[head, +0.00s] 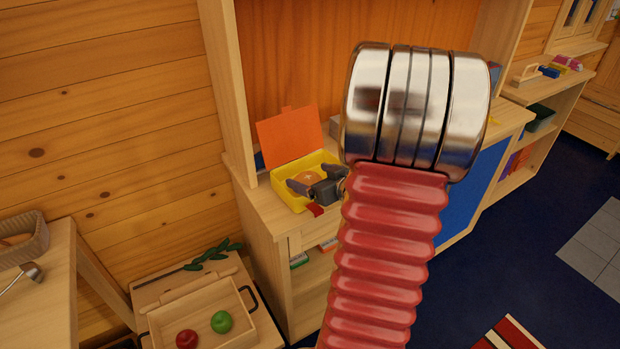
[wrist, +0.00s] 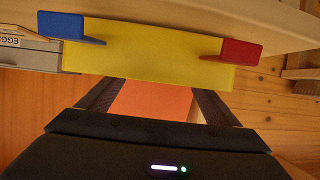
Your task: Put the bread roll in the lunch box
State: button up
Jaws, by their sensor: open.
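The yellow lunch box (head: 290,200) stands on the wooden shelf unit with its orange lid (head: 290,136) raised. In the wrist view its yellow side (wrist: 150,48) carries a blue and a red latch, and the orange lid (wrist: 155,103) shows between my fingers. A small round orange-brown thing, apparently the bread roll (head: 307,176), shows inside the box. My gripper (head: 311,178) is open at the box, its dark fingers spread on either side of the roll in the head view. The wrist view does not show the roll, and I cannot tell whether the fingers touch it.
A grey carton marked EGGS (wrist: 30,54) stands close beside the box. A wooden tray (head: 205,316) with a red and a green apple sits lower left. My arm hides part of the shelf top to the right. A wooden wall stands behind.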

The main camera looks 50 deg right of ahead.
jog(key=v, duration=1)
jog(key=shift+s, duration=0.4)
jog(key=shift+w+r, duration=0.15)
jog(key=w+a+r+m+g+h, duration=0.2)
jog(key=w+a+r+g+h, duration=0.2)
jog(key=w+r+g, duration=0.15)
jog(key=s+a+r+n+g+y, duration=0.1)
jog(key=s+a+n+y, duration=0.1)
jog(key=a, duration=1.4)
jog(key=s+a+n+g+y, duration=0.1)
jog(key=s+a+y, duration=0.4)
jog(key=a, duration=1.1)
jog(key=shift+s+a+r+n, duration=0.35)
jog(key=shift+s+n, duration=0.15)
jog(key=shift+n, duration=0.3)
